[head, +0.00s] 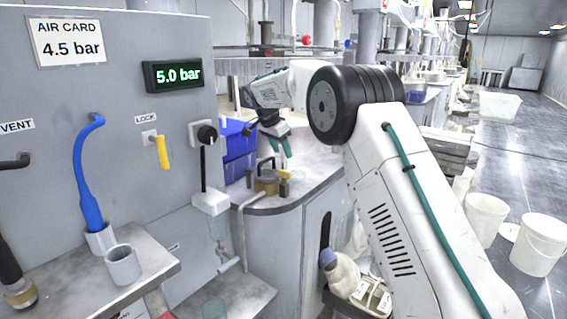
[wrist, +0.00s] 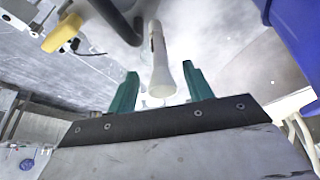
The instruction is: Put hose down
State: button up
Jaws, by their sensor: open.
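The blue hose (head: 84,175) hangs from the panel at the left in the head view. Its lower end stands in a grey cup-like holder (head: 101,238). My gripper (head: 280,152) is well to the right of the hose, above the grey counter. Its green fingers (wrist: 160,85) are apart in the wrist view. A pale tapered piece (wrist: 161,65) shows between or beyond the fingers there; I cannot tell what it is or whether it touches them. The hose is not recognisable in the wrist view.
An empty grey cup (head: 123,265) stands next to the holder. The panel carries a yellow LOCK lever (head: 163,152), a black knob (head: 207,134) and a 5.0 bar display (head: 179,75). Blue bins (head: 238,150) and a brass-coloured fitting (head: 267,181) are near my gripper. White buckets (head: 541,244) stand on the floor.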

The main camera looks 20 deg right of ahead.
aim_at(283, 154)
jog(key=x, duration=0.3)
jog(key=c, duration=1.1)
notch_tip(283, 154, up, 10)
